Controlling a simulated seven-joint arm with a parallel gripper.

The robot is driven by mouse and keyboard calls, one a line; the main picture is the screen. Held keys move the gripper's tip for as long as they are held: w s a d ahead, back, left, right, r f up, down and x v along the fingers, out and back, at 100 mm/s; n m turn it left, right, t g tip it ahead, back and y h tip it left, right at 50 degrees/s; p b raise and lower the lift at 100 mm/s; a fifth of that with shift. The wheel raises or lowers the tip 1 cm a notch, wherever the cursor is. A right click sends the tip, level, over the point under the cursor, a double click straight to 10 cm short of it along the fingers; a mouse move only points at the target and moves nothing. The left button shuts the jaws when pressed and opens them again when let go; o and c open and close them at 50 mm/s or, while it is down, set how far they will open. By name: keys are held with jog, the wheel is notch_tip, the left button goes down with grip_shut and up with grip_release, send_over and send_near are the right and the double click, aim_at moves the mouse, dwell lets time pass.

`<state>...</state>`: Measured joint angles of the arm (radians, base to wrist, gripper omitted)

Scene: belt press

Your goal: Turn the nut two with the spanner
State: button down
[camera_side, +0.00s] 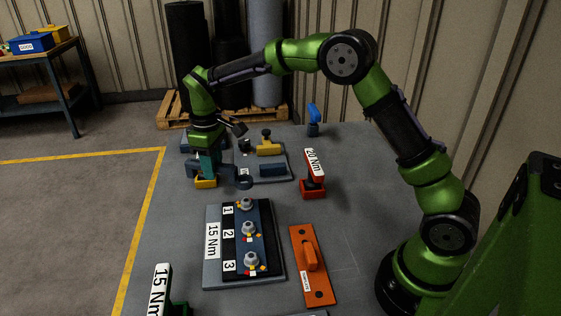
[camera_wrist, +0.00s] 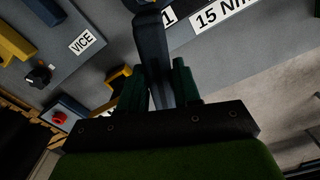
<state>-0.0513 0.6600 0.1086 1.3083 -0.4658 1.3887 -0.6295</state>
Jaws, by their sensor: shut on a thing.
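My gripper (camera_side: 208,168) is shut on a dark blue-grey spanner (camera_side: 238,180), held level above the grey table. The spanner's rounded end points right, behind the bolted plate. Nut two (camera_side: 249,229) is the middle of three nuts on the dark plate (camera_side: 265,268), beside the label 2. Nut one (camera_side: 246,204) lies behind it and nut three (camera_side: 251,260) in front. The spanner is apart from all three.
A red stand with a 20 Nm sign (camera_side: 313,187) is right of the plate. An orange block with a handle (camera_side: 312,265) lies nearer. A green stand with a 15 Nm sign (camera_side: 162,290) is front left. A yellow-topped vice (camera_side: 268,148) stands behind. A yellow piece (camera_side: 206,183) is below my gripper.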

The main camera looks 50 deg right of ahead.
dwell(0.4)
jog(key=shift+a+r, duration=0.2)
jog(key=shift+r, duration=0.05)
jog(key=s+r+m, duration=0.2)
jog(key=s+m, duration=0.3)
jog(key=m, duration=0.2)
jog(key=shift+m, duration=0.3)
jog(key=shift+s+a+f, duration=0.1)
jog(key=shift+f, duration=2.8)
jog(key=shift+f, duration=1.6)
